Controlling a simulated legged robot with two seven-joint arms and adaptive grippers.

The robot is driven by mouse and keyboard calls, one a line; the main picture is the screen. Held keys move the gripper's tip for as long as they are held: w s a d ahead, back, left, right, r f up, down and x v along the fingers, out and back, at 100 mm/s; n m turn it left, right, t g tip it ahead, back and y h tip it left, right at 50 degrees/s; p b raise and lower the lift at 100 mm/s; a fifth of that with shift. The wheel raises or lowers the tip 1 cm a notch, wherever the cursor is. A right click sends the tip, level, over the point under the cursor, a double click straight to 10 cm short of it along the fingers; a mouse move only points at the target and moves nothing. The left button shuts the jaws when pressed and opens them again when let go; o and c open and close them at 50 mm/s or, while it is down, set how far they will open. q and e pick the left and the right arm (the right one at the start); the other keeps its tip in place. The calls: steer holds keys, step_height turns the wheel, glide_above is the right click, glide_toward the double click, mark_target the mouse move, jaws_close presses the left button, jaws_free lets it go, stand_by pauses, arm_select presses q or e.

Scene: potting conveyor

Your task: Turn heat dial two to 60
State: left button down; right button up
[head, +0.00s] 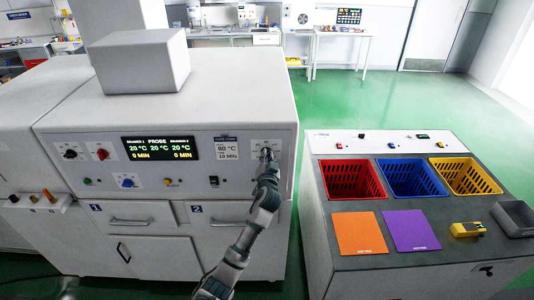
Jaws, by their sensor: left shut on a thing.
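Heat dial two sits at the right end of the white oven's front panel, on a pale scale plate (257,146). My left gripper (267,156) is at this dial, shut on it, and hides most of the knob. The dial's pointer and setting cannot be made out. The dark display (160,148) reads 20 °C for drawer 1, probe and drawer 2, with 0 MIN on both sides. A card (227,149) left of the dial shows a temperature and 10 MIN; its small print is hard to read. My right gripper is not in view.
The panel also carries a black dial (70,154), a red knob (102,154), a blue knob (127,181) and a black switch (214,181). Drawers are below. A sorting bench to the right holds red (352,181), blue (411,178) and yellow (466,176) baskets, beyond a narrow gap.

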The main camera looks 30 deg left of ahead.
arm_select(q)
steer(key=shift+f+m+p, duration=0.2)
steer(key=shift+m+p, duration=0.25)
steer(key=shift+m, duration=0.25)
steer(key=shift+f+m+p, duration=0.2)
steer(key=shift+m+p, duration=0.2)
steer(key=shift+m, duration=0.3)
steer(key=c, duration=1.4)
jaws_free()
steer(key=o, duration=0.8)
steer(key=shift+w+a, duration=0.15)
steer(key=shift+w, duration=0.15)
steer(key=shift+a, duration=0.15)
